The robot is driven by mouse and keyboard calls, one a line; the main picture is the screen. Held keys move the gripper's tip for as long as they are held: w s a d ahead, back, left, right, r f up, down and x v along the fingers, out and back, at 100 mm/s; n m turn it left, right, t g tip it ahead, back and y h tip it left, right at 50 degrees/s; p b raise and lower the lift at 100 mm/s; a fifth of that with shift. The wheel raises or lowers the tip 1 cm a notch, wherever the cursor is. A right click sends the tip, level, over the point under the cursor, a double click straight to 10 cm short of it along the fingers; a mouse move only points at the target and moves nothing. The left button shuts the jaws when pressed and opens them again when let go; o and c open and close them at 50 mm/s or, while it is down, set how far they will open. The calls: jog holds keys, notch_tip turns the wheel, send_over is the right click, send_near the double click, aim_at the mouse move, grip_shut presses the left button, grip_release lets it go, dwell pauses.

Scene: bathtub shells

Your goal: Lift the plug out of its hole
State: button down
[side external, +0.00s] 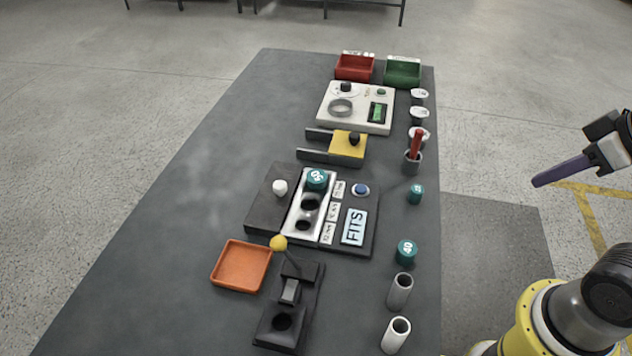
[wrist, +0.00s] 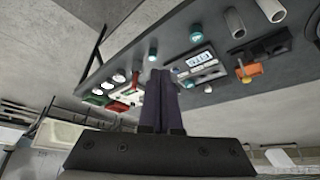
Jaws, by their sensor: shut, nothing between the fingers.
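A teal plug (side external: 317,179) with white markings on its cap sits in the far hole of a silver plate (side external: 299,226). The plate's two nearer holes look dark and empty. The plate is part of a dark fixture (side external: 264,205) with a screen (side external: 354,227) reading FITS. My gripper (side external: 539,182) is out to the right, beyond the table edge and well apart from the plug. Its long dark fingers are together and empty, and they also show in the wrist view (wrist: 160,77).
Two loose teal plugs (side external: 405,251) (side external: 416,194) and two grey tubes (side external: 400,291) (side external: 396,335) stand along the right table edge. A white knob (side external: 280,187) is left of the plate. A yellow-knobbed press (side external: 279,243) and orange tray (side external: 241,266) are nearer. Red and green bins (side external: 403,73) are far.

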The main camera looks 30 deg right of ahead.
jog(key=shift+c, duration=0.3)
grip_release()
dwell(0.4)
